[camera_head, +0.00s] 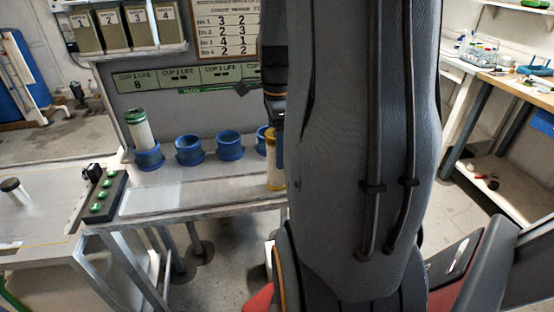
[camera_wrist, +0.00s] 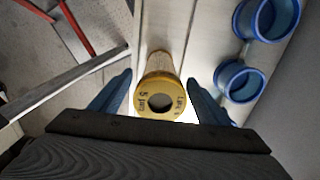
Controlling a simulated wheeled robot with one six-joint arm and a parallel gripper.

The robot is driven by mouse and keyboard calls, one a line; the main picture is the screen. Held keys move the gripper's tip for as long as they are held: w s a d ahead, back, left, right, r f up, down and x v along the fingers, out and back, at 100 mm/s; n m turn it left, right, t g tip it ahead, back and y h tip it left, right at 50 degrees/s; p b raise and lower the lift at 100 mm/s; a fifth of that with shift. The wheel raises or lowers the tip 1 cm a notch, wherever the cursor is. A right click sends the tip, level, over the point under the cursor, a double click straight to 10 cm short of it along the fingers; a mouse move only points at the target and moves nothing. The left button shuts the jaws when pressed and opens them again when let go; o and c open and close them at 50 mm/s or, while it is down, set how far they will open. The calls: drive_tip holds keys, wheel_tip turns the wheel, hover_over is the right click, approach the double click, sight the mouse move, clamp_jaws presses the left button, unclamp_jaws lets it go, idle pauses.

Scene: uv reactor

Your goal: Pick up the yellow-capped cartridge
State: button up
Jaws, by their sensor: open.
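The yellow-capped cartridge (camera_wrist: 162,98) stands on the pale bench, its ring-shaped yellow cap facing the wrist camera. My gripper (camera_wrist: 160,92) is open, with one blue finger on each side of the cartridge. A gap shows on both sides of the cap, so the fingers do not seem to touch it. In the head view, the cartridge (camera_head: 276,172) shows below my wrist at the right part of the bench, partly hidden by my arm.
Blue cup holders (camera_head: 189,150) stand in a row behind the cartridge; the left one holds a green-capped cartridge (camera_head: 139,130). A box with green buttons (camera_head: 103,195) sits at the bench's left end. The bench front (camera_head: 190,199) is clear. A side table (camera_head: 520,90) stands right.

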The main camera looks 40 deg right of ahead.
drive_tip(key=shift+c, duration=0.2)
drive_tip(key=c, duration=1.2)
drive_tip(key=shift+o, duration=0.2)
